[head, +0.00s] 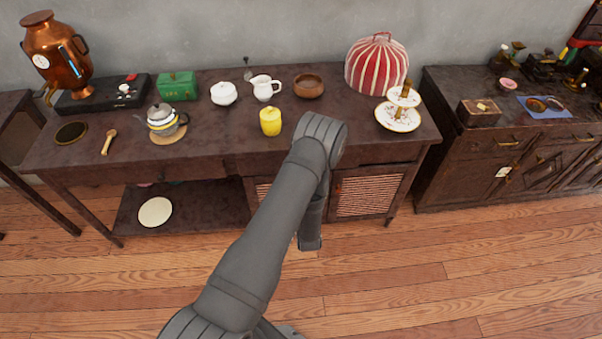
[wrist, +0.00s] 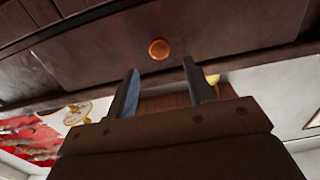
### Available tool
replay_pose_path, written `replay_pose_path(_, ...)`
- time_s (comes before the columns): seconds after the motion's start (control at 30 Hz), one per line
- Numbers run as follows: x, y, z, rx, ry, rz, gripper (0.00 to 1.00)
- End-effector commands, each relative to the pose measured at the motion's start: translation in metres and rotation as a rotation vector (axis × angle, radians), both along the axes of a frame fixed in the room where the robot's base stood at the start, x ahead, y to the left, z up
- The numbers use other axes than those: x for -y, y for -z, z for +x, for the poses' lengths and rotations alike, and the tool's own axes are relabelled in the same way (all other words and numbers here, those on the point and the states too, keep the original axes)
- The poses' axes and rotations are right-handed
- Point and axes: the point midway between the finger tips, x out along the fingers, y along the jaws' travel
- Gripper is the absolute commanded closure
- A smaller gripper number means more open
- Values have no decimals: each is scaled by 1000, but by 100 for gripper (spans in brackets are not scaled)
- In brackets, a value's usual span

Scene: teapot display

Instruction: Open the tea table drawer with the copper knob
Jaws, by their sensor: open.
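The copper knob (wrist: 159,49) shows in the wrist view as a round orange disc on a dark wooden drawer front (wrist: 225,35). My gripper (wrist: 160,66) is open, its two fingers pointing toward the drawer front, one to each side of the knob in the picture. Nothing is between the fingers, and I cannot tell the remaining distance to the knob. In the head view the tea table (head: 225,135) stands along the wall. My arm covers part of its front there, and the knob and my fingers cannot be made out. No open drawer is visible.
On the tabletop stand a yellow canister (head: 270,122), a teapot (head: 165,120), a striped cosy (head: 376,65) and a tiered stand (head: 398,119). A lower shelf holds a pale plate (head: 155,212). A dark cabinet (head: 500,150) stands at right. The wooden floor in front looks clear.

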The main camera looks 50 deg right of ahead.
Motion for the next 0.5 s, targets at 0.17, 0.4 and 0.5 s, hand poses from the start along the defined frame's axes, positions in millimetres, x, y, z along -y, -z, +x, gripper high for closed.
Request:
replay_pose_path(0.17,22,0,23,0,-1,-1,52)
replay_pose_path(0.4,36,0,35,-1,0,1,52)
replay_pose_path(0.5,37,0,37,-1,1,1,52)
